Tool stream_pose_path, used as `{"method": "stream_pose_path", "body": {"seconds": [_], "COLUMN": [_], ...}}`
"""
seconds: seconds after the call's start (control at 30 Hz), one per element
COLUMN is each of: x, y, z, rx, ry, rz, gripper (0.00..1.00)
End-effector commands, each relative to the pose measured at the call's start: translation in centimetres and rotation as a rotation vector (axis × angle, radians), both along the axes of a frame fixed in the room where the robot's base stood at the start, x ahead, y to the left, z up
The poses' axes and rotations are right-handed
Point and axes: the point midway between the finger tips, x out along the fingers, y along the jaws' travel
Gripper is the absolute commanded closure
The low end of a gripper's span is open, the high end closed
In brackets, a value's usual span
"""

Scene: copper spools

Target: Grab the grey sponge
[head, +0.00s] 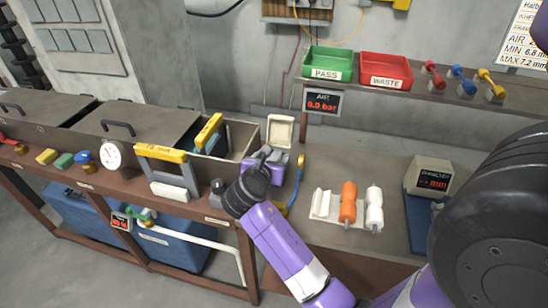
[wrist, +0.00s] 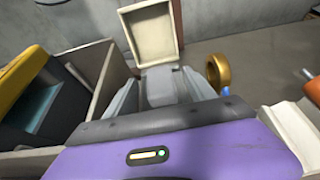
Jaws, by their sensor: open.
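A pale grey-white block (head: 170,191) lies on the front edge of the left bench, below a yellow-handled frame. It may be the grey sponge, but I cannot tell for sure. My gripper (head: 277,153) is well to the right of it, beyond the bench's right end, near an open cream box (head: 281,131). In the wrist view my gripper (wrist: 162,80) is open, with its grey fingers spread. A grey shape shows between the fingers, and I cannot tell whether it is part of my gripper. The cream box (wrist: 153,35) stands just beyond the fingertips.
A brass ring on a blue stand (wrist: 219,72) is close right of my gripper. A white holder (head: 322,204) with orange and white spools stands on the right table.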

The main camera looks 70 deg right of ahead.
Motion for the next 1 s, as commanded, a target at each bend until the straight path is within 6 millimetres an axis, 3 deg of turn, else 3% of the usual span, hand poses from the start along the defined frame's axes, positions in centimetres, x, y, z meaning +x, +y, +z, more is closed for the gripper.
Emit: {"method": "stream_pose_path", "body": {"seconds": [0.2, 0.47, 0.57, 0.8, 1.0], "x": [0.2, 0.3, 0.3, 0.2, 0.2], "y": [-2.4, -2.7, -2.7, -2.6, -2.6], "z": [-0.9, -1.1, -1.1, -1.1, -1.1], "rx": [-0.001, -0.001, -0.001, -0.001, -0.001], "ry": [0.001, 0.000, 0.000, 0.000, 0.000], "rz": [-0.002, 0.001, 0.001, 0.001, 0.001], "gripper": [0.36, 0.36, 0.52, 0.99, 1.00]}}
